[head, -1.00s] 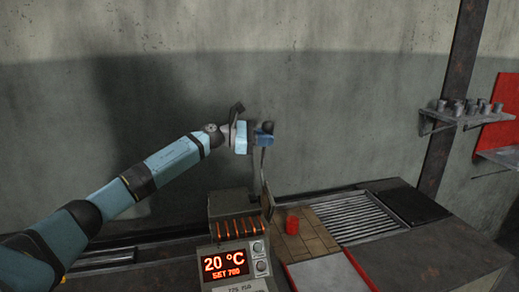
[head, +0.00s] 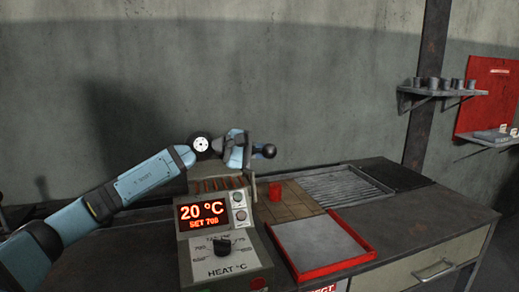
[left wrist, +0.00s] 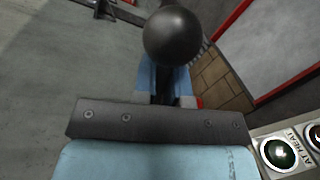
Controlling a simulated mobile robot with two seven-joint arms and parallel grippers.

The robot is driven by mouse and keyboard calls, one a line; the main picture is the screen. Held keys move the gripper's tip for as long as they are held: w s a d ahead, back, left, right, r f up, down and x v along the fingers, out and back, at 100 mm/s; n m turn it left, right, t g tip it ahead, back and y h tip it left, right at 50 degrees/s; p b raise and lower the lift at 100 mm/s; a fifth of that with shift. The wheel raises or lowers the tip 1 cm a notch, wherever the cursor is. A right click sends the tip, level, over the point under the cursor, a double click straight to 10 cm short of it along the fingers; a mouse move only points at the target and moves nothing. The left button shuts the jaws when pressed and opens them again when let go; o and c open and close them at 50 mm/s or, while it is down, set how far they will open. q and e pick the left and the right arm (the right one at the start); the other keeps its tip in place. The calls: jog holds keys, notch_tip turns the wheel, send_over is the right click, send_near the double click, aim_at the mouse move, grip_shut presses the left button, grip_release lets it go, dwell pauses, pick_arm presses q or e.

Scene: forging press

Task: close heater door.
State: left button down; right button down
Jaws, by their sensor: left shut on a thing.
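The heater (head: 225,250) stands front and centre in the head view, with a display reading 20 °C and SET 700. A narrow upright plate at its right side (head: 253,189) looks like part of the door; how far the door stands open I cannot tell. A black ball knob (head: 269,151) sits above it and also shows in the left wrist view (left wrist: 172,36). My left gripper (head: 249,150) is shut on the door lever just beside the knob. The lever is mostly hidden by the gripper. My right gripper is not in view.
A red cylinder (head: 274,191) stands on tan bricks right of the heater. A wall shelf (head: 440,92) holds several small cylinders. The wall behind the arm is bare.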

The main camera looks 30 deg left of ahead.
pick_arm(q)
jog(key=shift+s+d+f+m+y+b, duration=0.1)
jog(key=shift+s+d+f+m+b, duration=0.2)
jog(key=shift+f+b, duration=0.45)
jog(key=shift+s+d+f+m+y+b, duration=0.15)
jog(key=shift+d+f+m+b, duration=0.3)
jog(key=shift+f, duration=0.55)
jog(key=shift+s+d+f+m+y+b, duration=0.15)
jog(key=shift+s+f+m+b, duration=0.1)
jog(key=shift+f+b, duration=0.55)
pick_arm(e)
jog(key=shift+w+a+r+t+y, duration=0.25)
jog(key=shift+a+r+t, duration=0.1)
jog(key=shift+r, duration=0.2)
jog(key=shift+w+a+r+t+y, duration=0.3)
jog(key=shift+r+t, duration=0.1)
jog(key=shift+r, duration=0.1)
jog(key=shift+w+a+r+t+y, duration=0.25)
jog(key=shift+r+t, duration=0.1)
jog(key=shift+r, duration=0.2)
pick_arm(q)
jog(key=shift+f, duration=0.1)
jog(key=c, duration=1.2)
grip_release()
